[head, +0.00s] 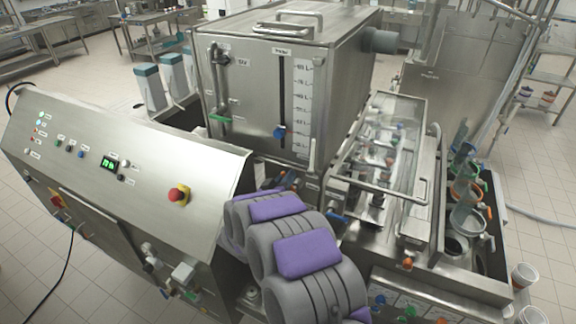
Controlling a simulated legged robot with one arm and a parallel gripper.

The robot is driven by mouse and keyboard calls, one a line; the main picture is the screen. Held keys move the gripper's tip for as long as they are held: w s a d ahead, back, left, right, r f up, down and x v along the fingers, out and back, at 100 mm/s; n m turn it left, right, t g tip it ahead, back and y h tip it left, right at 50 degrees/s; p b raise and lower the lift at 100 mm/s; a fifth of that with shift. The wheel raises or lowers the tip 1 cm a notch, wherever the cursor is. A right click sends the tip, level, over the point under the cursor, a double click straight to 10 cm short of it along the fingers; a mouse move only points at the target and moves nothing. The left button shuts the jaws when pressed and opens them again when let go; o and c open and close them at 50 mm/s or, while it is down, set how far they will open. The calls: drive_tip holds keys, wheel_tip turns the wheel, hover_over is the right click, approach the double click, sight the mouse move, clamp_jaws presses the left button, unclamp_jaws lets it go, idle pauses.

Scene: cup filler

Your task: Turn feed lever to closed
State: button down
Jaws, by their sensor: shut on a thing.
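I cannot tell for sure which part is the feed lever. A green-handled lever (220,118) sits low on the left of the steel tank's front, with the handle roughly level. A blue handle (338,218) shows below the tank's right side, next to my arm. My grey and purple arm reaches from the bottom middle up toward the tank's lower front edge. Its far end and my gripper are hidden behind the arm links, so whatever it holds is hidden too.
The steel tank (240,85) carries a level scale. A control panel (120,150) with a red stop button (179,195) stands at the left. A clear-covered filling unit (380,140) and a cup rack (468,190) are at the right. White cups (524,276) stand at the lower right.

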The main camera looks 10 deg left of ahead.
drive_tip(key=n+p, duration=0.1)
drive_tip(key=p, duration=0.1)
drive_tip(key=a+n+p, duration=0.1)
drive_tip(key=n+p, duration=0.1)
drive_tip(key=p, duration=0.1)
drive_tip(key=n+p, duration=0.1)
drive_tip(key=p, duration=0.2)
drive_tip(key=shift+w+a+f, duration=0.1)
drive_tip(key=shift+w+a, duration=0.25)
drive_tip(key=shift+a, duration=0.05)
drive_tip(key=shift+w+a+f+n+p, duration=0.1)
drive_tip(key=shift+a+f+n+p, duration=0.1)
drive_tip(key=shift+f+n+p, duration=0.85)
drive_tip(key=shift+a+f+n+p, duration=0.15)
drive_tip(key=shift+f+n+p, duration=0.15)
drive_tip(key=shift+n, duration=1.4)
drive_tip(key=shift+w+a+f+n+p, duration=0.1)
drive_tip(key=shift+a+f+n+p, duration=0.1)
drive_tip(key=shift+f+n+p, duration=0.85)
drive_tip(key=shift+r+n+b, duration=0.2)
drive_tip(key=shift+n+b, duration=0.2)
drive_tip(key=shift+b, duration=0.05)
drive_tip(key=c, duration=1.4)
unclamp_jaws()
drive_tip(key=o, duration=0.3)
drive_tip(key=shift+w+a+f, duration=0.1)
drive_tip(key=shift+a+f, duration=0.05)
drive_tip(key=shift+f, duration=0.05)
